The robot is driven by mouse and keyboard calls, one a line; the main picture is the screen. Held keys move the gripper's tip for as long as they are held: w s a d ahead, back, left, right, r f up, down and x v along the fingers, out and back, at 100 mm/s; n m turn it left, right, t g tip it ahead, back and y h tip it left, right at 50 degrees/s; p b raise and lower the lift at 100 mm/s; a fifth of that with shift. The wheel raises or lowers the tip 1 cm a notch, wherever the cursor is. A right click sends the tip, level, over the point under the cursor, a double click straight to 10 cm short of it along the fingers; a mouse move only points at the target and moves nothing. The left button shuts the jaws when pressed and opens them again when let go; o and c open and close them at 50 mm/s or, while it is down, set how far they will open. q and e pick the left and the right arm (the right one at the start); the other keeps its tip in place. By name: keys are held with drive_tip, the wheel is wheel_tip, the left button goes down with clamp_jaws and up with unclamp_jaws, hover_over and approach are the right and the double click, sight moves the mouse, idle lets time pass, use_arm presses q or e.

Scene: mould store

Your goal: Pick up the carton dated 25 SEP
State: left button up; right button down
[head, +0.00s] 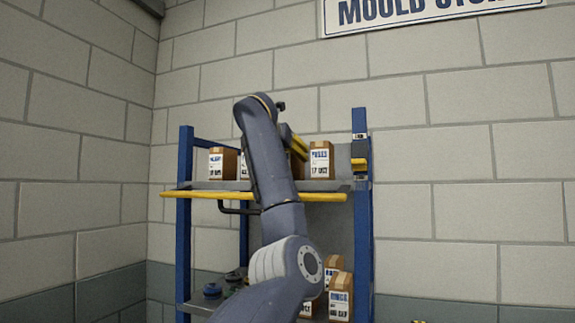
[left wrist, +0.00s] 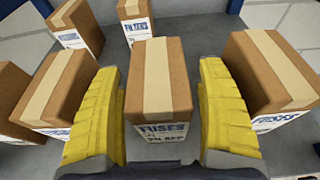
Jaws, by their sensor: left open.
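My left gripper (left wrist: 160,82) is open, with its yellow fingers on either side of a brown carton (left wrist: 163,75). A strip of shelf shows on each side of that carton, between it and the fingers. Its label reads FUSES, with a date line ending in SEP; the day number is cut off and hard to read. In the head view the left gripper (head: 296,146) is at the upper shelf, mostly hidden by my own arm. The carton between the fingers is largely hidden there. My right gripper is not in view.
Close neighbours are a carton on the left (left wrist: 62,85) and one on the right (left wrist: 275,72). More cartons stand behind, one (left wrist: 134,18) near the shelf's far edge. The blue rack (head: 185,220) has a yellow front beam (head: 190,194). Lower cartons (head: 340,297) stand below.

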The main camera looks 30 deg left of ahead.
use_arm(q)
drive_tip(key=shift+c, duration=0.4)
drive_tip(key=c, duration=1.3)
drive_tip(key=shift+c, duration=0.6)
drive_tip(key=shift+r, duration=0.2)
